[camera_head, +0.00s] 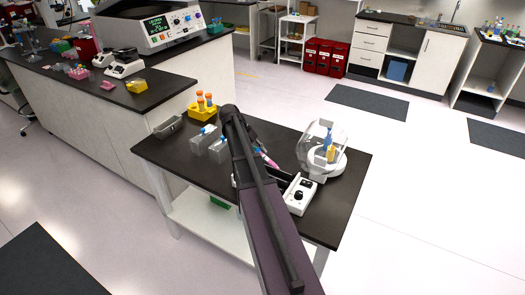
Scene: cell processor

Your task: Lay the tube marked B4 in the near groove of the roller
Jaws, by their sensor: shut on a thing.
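The roller is a low device with a white control box (299,194) and dark rollers (272,178), partly hidden behind my arm. A pink tube (266,159) with a blue end shows tilted just right of my arm, over or beside the rollers' far end; whether it touches them I cannot tell. No B4 mark is readable on any tube. My arm crosses the middle of the table from below and hides its own end. I cannot make out the gripper's fingers or what they hold.
On the dark table (335,222), a clear-domed machine (322,150) stands right of the roller. A yellow rack (202,108) with orange-capped tubes, clear blocks (205,138) and a grey tray (168,127) stand left. The table's front right corner is clear.

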